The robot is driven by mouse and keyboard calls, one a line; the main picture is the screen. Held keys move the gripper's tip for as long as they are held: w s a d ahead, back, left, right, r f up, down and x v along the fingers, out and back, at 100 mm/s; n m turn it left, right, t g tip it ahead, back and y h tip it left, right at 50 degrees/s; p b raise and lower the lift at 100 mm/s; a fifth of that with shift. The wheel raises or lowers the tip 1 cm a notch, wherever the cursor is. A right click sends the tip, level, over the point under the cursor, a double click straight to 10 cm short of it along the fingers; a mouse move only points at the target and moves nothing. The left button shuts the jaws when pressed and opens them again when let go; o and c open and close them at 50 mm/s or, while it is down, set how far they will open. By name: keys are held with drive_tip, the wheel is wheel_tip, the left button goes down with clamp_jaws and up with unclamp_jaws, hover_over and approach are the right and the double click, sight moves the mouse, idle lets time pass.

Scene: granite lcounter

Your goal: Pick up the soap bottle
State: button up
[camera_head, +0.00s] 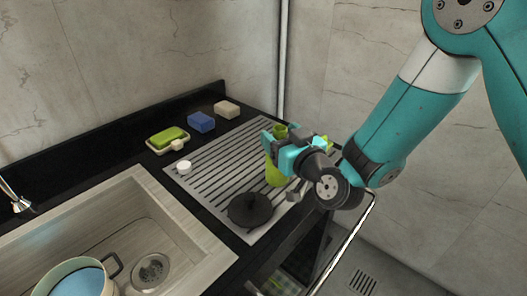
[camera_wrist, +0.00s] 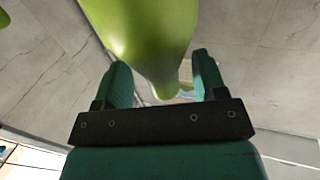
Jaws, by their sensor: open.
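The soap bottle is a light green bottle (camera_head: 273,176) standing on the right part of the ribbed metal drainboard (camera_head: 215,160), partly hidden by my gripper in the head view. My gripper (camera_head: 283,150) is at the bottle, its jaws open. In the wrist view the bottle (camera_wrist: 148,38) fills the space between the two teal fingers (camera_wrist: 161,75), one finger on each side. Whether either finger touches the bottle cannot be told.
A black round lidded pan (camera_head: 250,210) sits near the drainboard's front edge. A small white round piece (camera_head: 184,167), a green soap in a dish (camera_head: 168,138), a blue sponge (camera_head: 200,122) and a beige block (camera_head: 227,109) lie behind. A sink (camera_head: 150,225) holding a pot (camera_head: 80,277) is at left.

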drive_tip(key=shift+w+r, duration=0.1)
drive_tip(key=shift+w, duration=0.2)
drive_tip(key=shift+c, duration=0.5)
drive_tip(key=shift+a, duration=0.2)
drive_tip(key=c, duration=1.1)
drive_tip(key=shift+s, duration=0.1)
clamp_jaws()
drive_tip(key=shift+r, duration=0.15)
